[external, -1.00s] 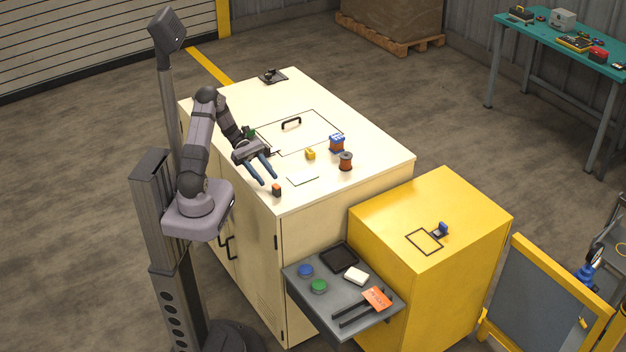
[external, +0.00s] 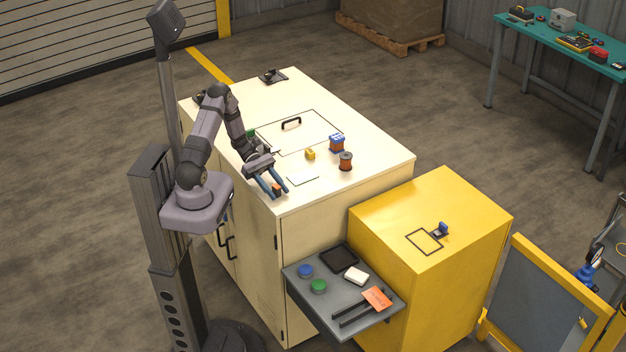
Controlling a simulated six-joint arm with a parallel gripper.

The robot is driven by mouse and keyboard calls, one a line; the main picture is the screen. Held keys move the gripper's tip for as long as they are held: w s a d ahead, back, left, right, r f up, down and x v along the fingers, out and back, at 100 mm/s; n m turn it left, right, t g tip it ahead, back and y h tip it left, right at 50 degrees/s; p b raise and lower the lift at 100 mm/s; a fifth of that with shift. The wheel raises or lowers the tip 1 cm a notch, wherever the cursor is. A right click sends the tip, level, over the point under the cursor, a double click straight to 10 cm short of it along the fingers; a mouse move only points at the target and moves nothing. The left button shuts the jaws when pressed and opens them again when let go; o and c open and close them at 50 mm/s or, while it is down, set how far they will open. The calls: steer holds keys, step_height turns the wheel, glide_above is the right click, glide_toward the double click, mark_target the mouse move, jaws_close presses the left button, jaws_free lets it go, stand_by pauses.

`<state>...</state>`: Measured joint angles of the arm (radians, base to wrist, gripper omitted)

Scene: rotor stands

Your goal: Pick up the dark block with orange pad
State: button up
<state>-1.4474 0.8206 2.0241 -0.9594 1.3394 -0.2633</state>
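The dark block with orange pad (external: 277,187) stands near the front left edge of the cream cabinet top (external: 350,195). My gripper (external: 276,193) is low over that edge, with its two blue fingers apart, one on each side of the block. The block's orange face shows between the fingers. I cannot tell whether either finger touches it. Part of the block is hidden by the fingers.
A white card (external: 303,178) lies just right of the gripper. A yellow block (external: 310,154), a blue-topped item (external: 337,143) and an orange-brown spool (external: 346,161) stand farther right. A handled panel (external: 291,124) lies behind. The cabinet's front edge is close.

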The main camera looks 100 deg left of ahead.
mark_target(276, 186)
steer(key=shift+c, duration=0.3)
jaws_close()
steer(key=shift+r, duration=0.2)
step_height(276, 186, up, 9)
steer(key=shift+b, duration=1.05)
steer(key=shift+w+r, duration=0.1)
steer(key=shift+r, duration=0.2)
